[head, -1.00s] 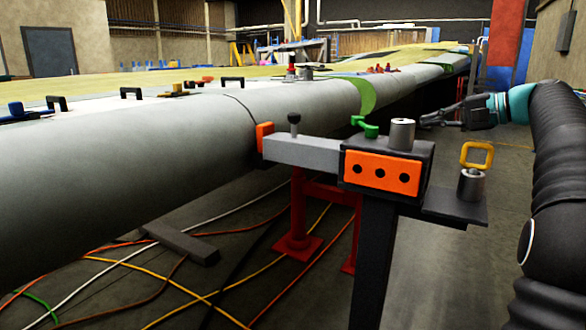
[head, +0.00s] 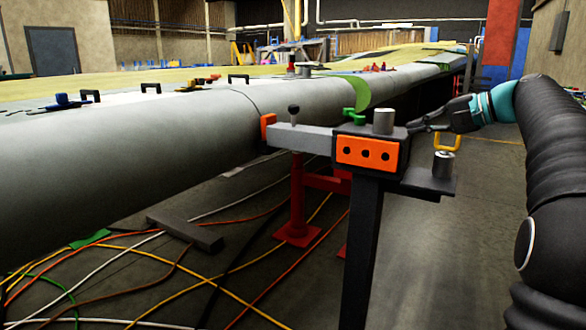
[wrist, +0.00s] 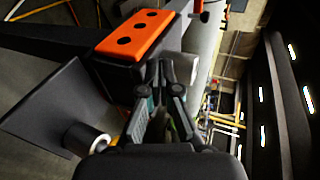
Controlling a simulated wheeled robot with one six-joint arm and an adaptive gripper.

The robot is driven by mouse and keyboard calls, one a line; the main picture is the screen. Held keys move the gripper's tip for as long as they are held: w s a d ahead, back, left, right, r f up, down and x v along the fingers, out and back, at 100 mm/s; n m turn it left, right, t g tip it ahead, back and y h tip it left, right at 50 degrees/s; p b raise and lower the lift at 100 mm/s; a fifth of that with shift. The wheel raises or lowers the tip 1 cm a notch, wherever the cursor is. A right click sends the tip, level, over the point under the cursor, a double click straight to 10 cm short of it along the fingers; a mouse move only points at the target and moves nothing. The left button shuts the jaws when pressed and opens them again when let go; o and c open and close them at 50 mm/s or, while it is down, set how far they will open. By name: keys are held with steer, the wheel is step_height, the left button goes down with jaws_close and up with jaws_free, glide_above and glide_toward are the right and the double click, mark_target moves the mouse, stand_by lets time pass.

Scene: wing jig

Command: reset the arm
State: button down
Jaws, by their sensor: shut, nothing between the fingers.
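My gripper (head: 414,127) is at the end of my dark arm at the right of the head view, pointing left. Its fingers are shut with nothing between them. In the wrist view, the closed fingertips (wrist: 165,72) point toward the black block with the orange plate (wrist: 133,38). In the head view, the fingertips appear beside the right side of that orange-faced block (head: 366,153); I cannot tell whether they touch it.
A long grey wing edge (head: 130,150) runs across the left. A grey bar (head: 300,138) joins the block to it. Cables cover the lower-left floor. Open floor (head: 480,240) lies right of the post.

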steer(key=s+a+f+n+g+h, duration=0.1)
steer(key=s+a+f+h, duration=0.2)
steer(key=s+a+f, duration=0.3)
steer(key=s+a+f+n+g+h, duration=0.1)
steer(key=s+a+f+h, duration=0.1)
steer(key=s+a+f, duration=0.5)
steer(key=s+f+n+h, duration=0.2)
steer(key=s+f, duration=0.6)
steer(key=s, duration=0.3)
steer(key=s+d+f+n+h, duration=0.1)
steer(key=s+f+n+h, duration=0.2)
steer(key=s+f, duration=0.4)
steer(key=s, duration=0.4)
steer(key=shift+s+f+n+g, duration=0.3)
steer(key=shift+f+g, duration=0.1)
